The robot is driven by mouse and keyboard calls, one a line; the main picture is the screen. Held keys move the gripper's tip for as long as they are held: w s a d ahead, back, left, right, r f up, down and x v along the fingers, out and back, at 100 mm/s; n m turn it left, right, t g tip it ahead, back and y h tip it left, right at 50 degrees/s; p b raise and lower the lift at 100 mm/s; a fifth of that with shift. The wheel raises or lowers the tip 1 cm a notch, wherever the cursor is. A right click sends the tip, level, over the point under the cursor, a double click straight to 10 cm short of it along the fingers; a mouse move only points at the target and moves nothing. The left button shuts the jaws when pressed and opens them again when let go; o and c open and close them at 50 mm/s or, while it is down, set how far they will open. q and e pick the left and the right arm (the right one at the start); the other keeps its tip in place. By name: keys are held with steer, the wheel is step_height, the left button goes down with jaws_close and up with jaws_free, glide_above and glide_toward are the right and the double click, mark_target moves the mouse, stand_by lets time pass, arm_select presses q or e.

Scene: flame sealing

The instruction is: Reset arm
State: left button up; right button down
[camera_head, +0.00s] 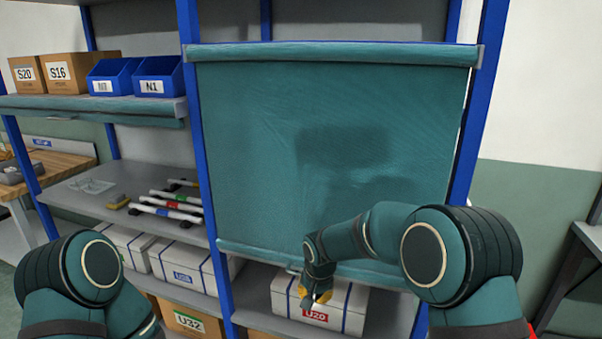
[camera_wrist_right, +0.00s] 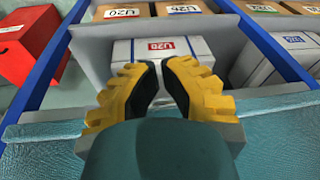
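My right gripper (camera_head: 317,289) hangs below the lower edge of a green roller curtain (camera_head: 290,150) on the shelf rack, in front of the white box labelled U20 (camera_head: 350,303). In the right wrist view its yellow-and-black fingers (camera_wrist_right: 161,75) are parted with a gap between the tips and nothing between them. The white U20 box (camera_wrist_right: 185,48) stands beyond the fingertips there, apart from them as far as I can see. My left arm shows at the lower left in the head view, but its gripper is out of view.
Blue bins (camera_head: 158,77) and cardboard boxes (camera_head: 62,72) stand on the upper left shelf. Striped rods (camera_head: 170,203) lie on the middle left shelf (camera_head: 75,194). Blue rack posts (camera_head: 207,190) flank the curtain. A wooden bench (camera_head: 50,168) is at far left.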

steer(key=s+d+f+g+y, duration=0.15)
steer(key=s+d+f, duration=0.25)
steer(key=s+f, duration=0.85)
steer(key=s+d+f+y, duration=0.1)
steer(key=s+f, duration=0.1)
steer(key=s, duration=0.6)
steer(key=s+d+f+y, duration=0.1)
steer(key=s+f, duration=0.2)
steer(key=s, duration=0.4)
steer(key=shift+s+d+f, duration=0.15)
steer(key=shift+s+f, duration=0.05)
steer(key=shift+s, duration=0.2)
